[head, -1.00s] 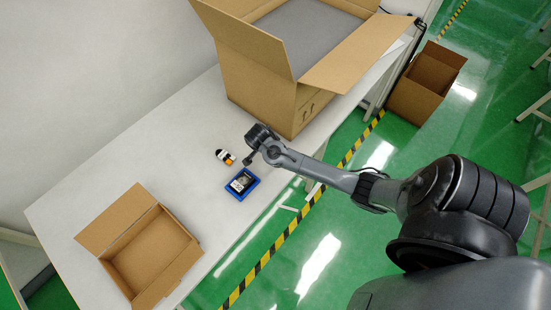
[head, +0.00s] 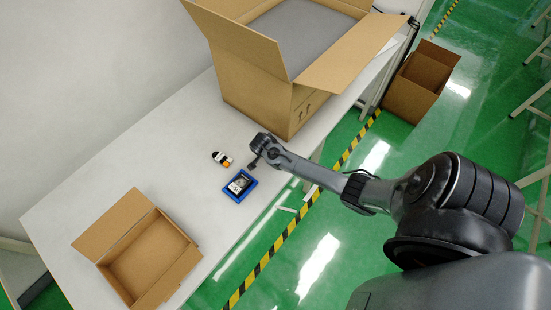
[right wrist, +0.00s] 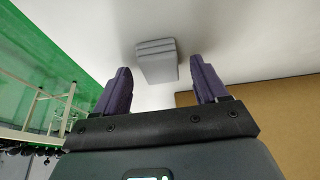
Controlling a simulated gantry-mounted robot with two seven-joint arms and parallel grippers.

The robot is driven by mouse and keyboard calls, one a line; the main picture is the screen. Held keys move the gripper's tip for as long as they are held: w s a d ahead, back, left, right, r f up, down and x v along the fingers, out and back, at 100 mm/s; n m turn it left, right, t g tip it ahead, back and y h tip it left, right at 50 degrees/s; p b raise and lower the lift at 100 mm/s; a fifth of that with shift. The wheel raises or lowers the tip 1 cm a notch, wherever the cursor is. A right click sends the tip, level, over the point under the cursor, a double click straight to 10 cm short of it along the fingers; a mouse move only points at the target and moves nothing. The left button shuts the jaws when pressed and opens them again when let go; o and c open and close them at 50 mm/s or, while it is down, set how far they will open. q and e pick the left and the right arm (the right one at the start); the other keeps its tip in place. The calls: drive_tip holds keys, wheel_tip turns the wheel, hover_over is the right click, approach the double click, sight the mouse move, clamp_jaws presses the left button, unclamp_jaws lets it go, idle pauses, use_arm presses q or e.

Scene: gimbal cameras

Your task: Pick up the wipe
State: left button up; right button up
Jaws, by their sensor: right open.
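The wipe (right wrist: 157,62) is a grey, folded, layered block on the white table in the right wrist view. It lies ahead of my right gripper (right wrist: 160,66), between the lines of its two purple fingers and apart from them. The fingers are spread with nothing between them. In the head view my right gripper (head: 252,166) is small and dark, over the table edge by the blue tray; I cannot make out the wipe there. My left gripper is in neither view.
A blue tray with a dark device (head: 240,186) and a small black-white-orange item (head: 222,159) lie on the table (head: 130,170). A large open carton (head: 255,95) stands behind, a small open box (head: 150,262) at front left. Another box (head: 423,78) is on the floor.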

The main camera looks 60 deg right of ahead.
drive_tip(key=shift+c, duration=0.3)
drive_tip(key=c, duration=1.1)
drive_tip(key=shift+o, duration=0.2)
drive_tip(key=shift+r, duration=0.1)
drive_tip(key=shift+r, duration=0.4)
drive_tip(key=r, duration=0.3)
drive_tip(key=shift+s+d+r, duration=0.2)
drive_tip(key=shift+s+r, duration=0.05)
drive_tip(key=s+d+r, duration=0.5)
drive_tip(key=s+r, duration=0.1)
drive_tip(key=s, duration=0.3)
drive_tip(key=shift+s+d+r, duration=0.2)
drive_tip(key=shift+d+r, duration=0.05)
drive_tip(key=shift+d, duration=0.05)
